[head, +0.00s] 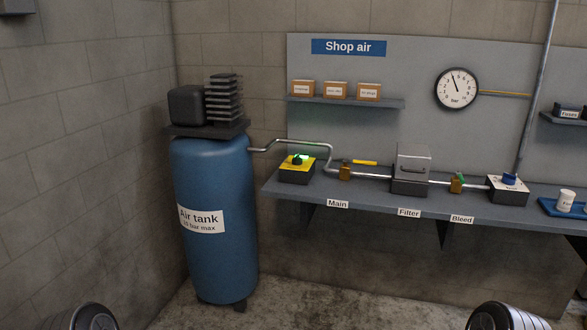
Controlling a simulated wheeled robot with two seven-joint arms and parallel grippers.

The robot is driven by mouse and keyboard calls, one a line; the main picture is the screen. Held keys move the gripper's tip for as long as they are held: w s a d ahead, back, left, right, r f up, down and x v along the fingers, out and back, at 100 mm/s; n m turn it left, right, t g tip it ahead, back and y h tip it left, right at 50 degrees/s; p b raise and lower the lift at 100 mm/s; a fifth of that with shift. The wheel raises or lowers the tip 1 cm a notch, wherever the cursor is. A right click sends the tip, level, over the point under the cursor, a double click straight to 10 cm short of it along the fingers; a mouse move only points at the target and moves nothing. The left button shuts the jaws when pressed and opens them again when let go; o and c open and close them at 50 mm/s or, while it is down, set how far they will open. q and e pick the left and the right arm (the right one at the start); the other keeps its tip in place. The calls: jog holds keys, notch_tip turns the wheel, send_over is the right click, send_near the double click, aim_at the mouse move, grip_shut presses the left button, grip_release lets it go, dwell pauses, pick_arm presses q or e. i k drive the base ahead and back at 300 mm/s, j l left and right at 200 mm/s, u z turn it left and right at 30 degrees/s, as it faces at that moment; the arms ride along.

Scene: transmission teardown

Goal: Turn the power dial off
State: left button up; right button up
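A dark box with a yellow top (297,169) stands at the left end of the bench. A small dark dial (297,160) sits on it, with a green glow beside it. I cannot read which way the dial points. A second grey box (508,193) on the right of the bench carries a blue knob (510,179) and a white label too small to read. No label seen clearly says which one is the power dial. Neither gripper is in view; only rounded parts of my arms show at the bottom edge, well apart from the bench.
A blue air tank (212,260) stands left of the bench (380,197). A pipe (372,177) with a yellow-handled valve (362,162), a filter housing (411,168) and a bleed valve (457,183) runs along it. A gauge (456,89) hangs above. The floor in front is clear.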

aim_at(297, 160)
jog(key=i, duration=0.35)
jog(key=i+l+z, duration=0.4)
jog(key=i, duration=0.25)
jog(key=i+z, duration=0.4)
jog(key=i, duration=0.2)
jog(key=i+j+z, duration=0.15)
jog(key=j+z, duration=0.15)
jog(key=j, duration=0.2)
jog(key=i+j+z, duration=0.25)
jog(key=j, duration=0.25)
jog(key=j+z, duration=0.3)
jog(key=j, duration=0.2)
jog(key=k+j, duration=0.1)
jog(key=j, duration=0.25)
jog(key=k+j+z, duration=0.1)
jog(key=j, duration=0.25)
